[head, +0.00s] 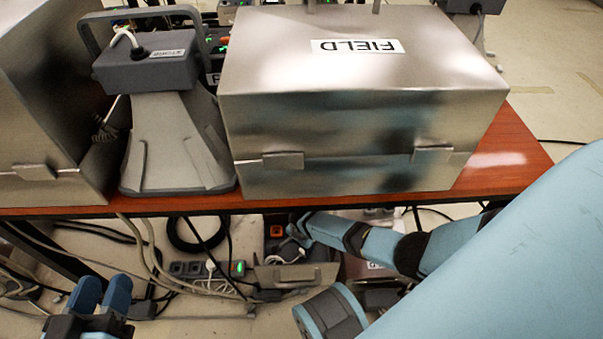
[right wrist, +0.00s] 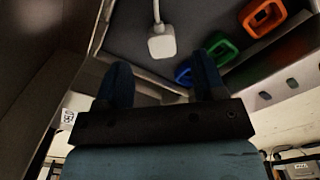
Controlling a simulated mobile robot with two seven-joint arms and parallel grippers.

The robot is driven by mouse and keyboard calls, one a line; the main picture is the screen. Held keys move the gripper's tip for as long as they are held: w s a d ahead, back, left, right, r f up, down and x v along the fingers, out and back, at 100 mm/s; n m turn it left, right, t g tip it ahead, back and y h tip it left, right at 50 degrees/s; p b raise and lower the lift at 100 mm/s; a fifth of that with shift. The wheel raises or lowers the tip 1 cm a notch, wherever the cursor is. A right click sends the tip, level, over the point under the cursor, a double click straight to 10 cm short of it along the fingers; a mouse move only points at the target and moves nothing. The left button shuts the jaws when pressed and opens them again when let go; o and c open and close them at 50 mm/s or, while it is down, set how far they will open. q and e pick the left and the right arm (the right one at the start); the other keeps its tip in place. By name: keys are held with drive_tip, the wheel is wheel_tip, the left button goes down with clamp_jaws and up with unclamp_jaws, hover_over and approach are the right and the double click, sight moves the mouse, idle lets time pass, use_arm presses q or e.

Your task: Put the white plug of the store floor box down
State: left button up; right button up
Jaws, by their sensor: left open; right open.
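A white plug (right wrist: 162,42) on a white cord shows in the right wrist view, over a dark grey surface, just beyond my fingertips. My right gripper (right wrist: 164,78) is open. Its two blue fingers stand apart on either side below the plug, and nothing is between them. In the head view my right arm reaches under the table, with the right gripper (head: 300,226) by an open box (head: 297,275) on the floor; the contact there is too small to tell. My left gripper (head: 102,294) is open and empty at the lower left.
A red-brown table (head: 510,155) bears a metal FIELD case (head: 350,140) and a grey horn unit (head: 165,140) labelled STORE. Below it are a power strip (head: 195,268) and tangled cables. Orange (right wrist: 263,18), green (right wrist: 221,48) and blue (right wrist: 184,73) rings lie near the white plug.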

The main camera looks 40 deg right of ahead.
sight(302, 252)
use_arm(q)
drive_tip(key=r+p, duration=0.1)
drive_tip(key=r, duration=0.1)
drive_tip(key=r+n+t+p, duration=0.1)
drive_tip(key=shift+s+r+p, duration=0.25)
drive_tip(key=shift+r+p, duration=0.05)
drive_tip(key=shift+r, duration=0.05)
use_arm(e)
wheel_tip(302, 252, up, 5)
drive_tip(key=shift+r, duration=0.15)
